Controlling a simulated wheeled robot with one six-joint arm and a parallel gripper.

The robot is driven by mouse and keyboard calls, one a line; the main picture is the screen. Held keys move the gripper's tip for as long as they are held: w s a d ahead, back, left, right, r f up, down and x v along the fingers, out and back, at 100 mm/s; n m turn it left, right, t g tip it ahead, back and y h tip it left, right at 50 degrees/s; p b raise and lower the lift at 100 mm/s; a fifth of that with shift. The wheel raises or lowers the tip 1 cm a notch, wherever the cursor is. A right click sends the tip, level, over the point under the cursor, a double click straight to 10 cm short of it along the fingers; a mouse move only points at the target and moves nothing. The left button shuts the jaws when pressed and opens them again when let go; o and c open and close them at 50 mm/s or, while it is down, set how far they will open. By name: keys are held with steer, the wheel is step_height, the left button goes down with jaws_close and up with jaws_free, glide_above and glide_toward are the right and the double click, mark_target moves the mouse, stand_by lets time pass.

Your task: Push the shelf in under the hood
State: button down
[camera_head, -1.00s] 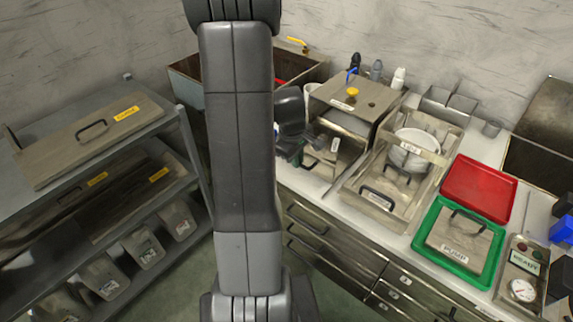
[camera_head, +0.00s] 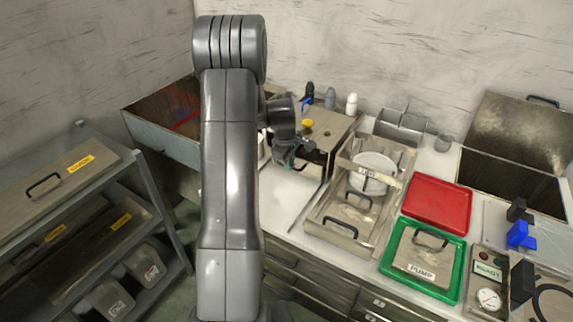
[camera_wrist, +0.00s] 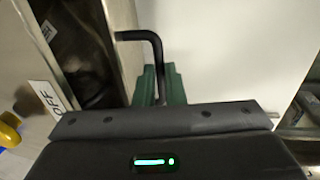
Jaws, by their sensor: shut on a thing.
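The hood (camera_head: 328,128) is a metal box with a yellow knob (camera_head: 308,123) on top, at the back of the counter. In the wrist view its side (camera_wrist: 30,60) carries an OFF label, beside a dark opening (camera_wrist: 82,50). My gripper (camera_head: 300,165) is low in front of the hood. In the wrist view its green fingers (camera_wrist: 160,86) are shut on a black bar handle (camera_wrist: 155,45). The handle joins a narrow metal front (camera_wrist: 122,50) at the opening, which seems to be the shelf. The rest of the shelf is hidden, so its depth under the hood cannot be told.
White counter (camera_head: 278,192) is bare in front of the hood. A rack (camera_head: 165,215) stands at left.

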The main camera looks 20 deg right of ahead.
steer(key=shift+w+d+r, duration=0.15)
steer(key=shift+w, duration=0.05)
steer(key=c, duration=1.5)
jaws_free()
steer(key=shift+d, duration=0.1)
step_height(320, 180, up, 13)
steer(key=s+a+b, duration=0.1)
steer(key=a, duration=0.1)
steer(key=shift+s+r, duration=0.15)
steer(key=shift+s, duration=0.2)
steer(key=shift+a, duration=0.1)
steer(key=f, duration=0.4)
steer(key=w+d+f, duration=0.1)
steer(key=f, duration=0.4)
steer(key=d+f+p, duration=0.1)
steer(key=f, duration=0.3)
steer(key=shift+w+f, duration=0.3)
steer(key=shift+f, duration=0.05)
steer(key=shift+s+a, duration=0.15)
steer(key=shift+a, duration=0.05)
